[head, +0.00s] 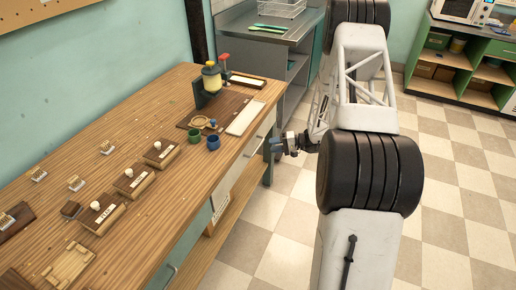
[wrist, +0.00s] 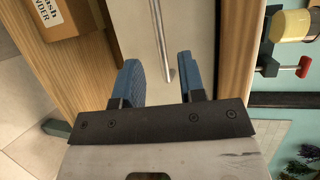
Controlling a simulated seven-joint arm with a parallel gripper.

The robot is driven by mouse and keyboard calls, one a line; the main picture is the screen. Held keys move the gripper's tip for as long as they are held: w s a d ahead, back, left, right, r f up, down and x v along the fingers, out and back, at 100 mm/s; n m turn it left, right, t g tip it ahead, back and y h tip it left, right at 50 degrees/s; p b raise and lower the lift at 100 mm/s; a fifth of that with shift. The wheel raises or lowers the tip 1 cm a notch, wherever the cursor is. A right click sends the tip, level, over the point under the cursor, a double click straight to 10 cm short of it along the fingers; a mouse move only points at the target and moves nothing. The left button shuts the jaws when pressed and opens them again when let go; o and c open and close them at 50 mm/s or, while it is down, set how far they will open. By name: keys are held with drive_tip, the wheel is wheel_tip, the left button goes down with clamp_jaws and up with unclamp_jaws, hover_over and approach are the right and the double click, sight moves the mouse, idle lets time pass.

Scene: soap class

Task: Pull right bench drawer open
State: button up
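The bench's right drawer has a pale front (head: 243,163), which appears flush with the bench. In the wrist view, the pale drawer front (wrist: 195,25) lies ahead, with a slim metal bar handle (wrist: 159,35) running across it. My gripper (head: 277,146) is at the bench's front side, close to the drawer front. In the wrist view, my gripper (wrist: 157,60) is open, with its two blue fingers apart. The near end of the handle shows between the fingers, nearer the right one. I cannot tell whether either finger touches it.
A cardboard box (wrist: 55,17) sits beside the drawer in the wrist view. The checkered floor (head: 285,225) before the bench is clear.

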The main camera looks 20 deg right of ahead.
sight(258, 147)
drive_tip(key=shift+x, duration=3.85)
drive_tip(key=shift+s, duration=0.1)
clamp_jaws()
